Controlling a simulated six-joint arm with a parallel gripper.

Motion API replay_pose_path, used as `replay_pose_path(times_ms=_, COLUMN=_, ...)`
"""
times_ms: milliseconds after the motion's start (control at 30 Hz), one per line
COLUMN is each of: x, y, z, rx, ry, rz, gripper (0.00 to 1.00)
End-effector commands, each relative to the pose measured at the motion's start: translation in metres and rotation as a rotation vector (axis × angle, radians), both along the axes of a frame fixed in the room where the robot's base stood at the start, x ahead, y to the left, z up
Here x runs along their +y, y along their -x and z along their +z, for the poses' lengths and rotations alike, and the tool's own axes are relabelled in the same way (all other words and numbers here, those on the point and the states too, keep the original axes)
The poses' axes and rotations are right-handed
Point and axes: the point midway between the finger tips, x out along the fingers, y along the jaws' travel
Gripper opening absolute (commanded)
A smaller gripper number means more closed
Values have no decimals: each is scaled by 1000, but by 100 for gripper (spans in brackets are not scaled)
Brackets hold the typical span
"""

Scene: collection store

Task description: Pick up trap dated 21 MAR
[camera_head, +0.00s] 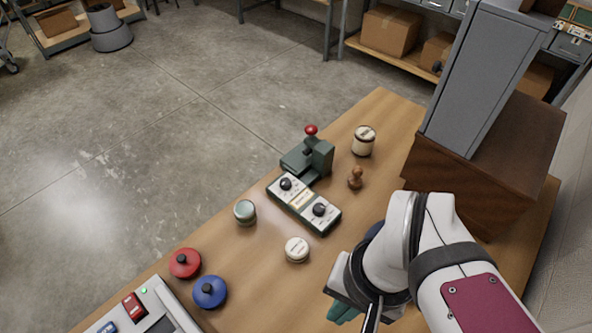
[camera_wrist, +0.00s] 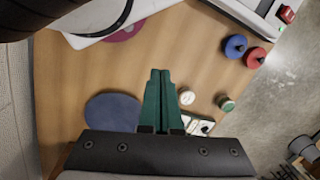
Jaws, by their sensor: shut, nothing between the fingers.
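My gripper (camera_head: 343,314) is at the lower right of the table in the head view, its green fingers partly hidden by my wrist. In the wrist view its fingers (camera_wrist: 160,75) are together with nothing between them. No label reading 21 MAR is legible, so I cannot tell which item is the trap. Small round candidates are a white-lidded tub (camera_head: 297,250), a grey-green lidded tin (camera_head: 245,212) and a cream jar with dark bands (camera_head: 364,140). The white tub (camera_wrist: 186,97) and the tin (camera_wrist: 225,103) also show in the wrist view, apart from my fingers.
A two-knob box (camera_head: 304,203), a green press with a red knob (camera_head: 309,155) and a wooden stamp (camera_head: 355,178) stand mid-table. Red (camera_head: 185,262) and blue (camera_head: 210,291) knobbed discs lie near a grey device (camera_head: 150,312). A wooden cabinet (camera_head: 490,160) blocks the right. A blue disc (camera_wrist: 113,112) lies nearby.

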Motion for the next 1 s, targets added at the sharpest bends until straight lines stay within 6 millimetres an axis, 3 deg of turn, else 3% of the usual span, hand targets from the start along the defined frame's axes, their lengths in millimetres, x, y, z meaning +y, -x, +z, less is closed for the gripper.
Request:
replay_pose_path(times_ms=200, x=0, y=0, z=0, rx=0, ry=0, rz=0, gripper=2)
replay_pose_path(times_ms=733, x=0, y=0, z=0, rx=0, ry=0, rz=0, gripper=97)
replay_pose_path(times_ms=1000, x=0, y=-2, z=0, rx=14, ry=11, rz=35, gripper=100)
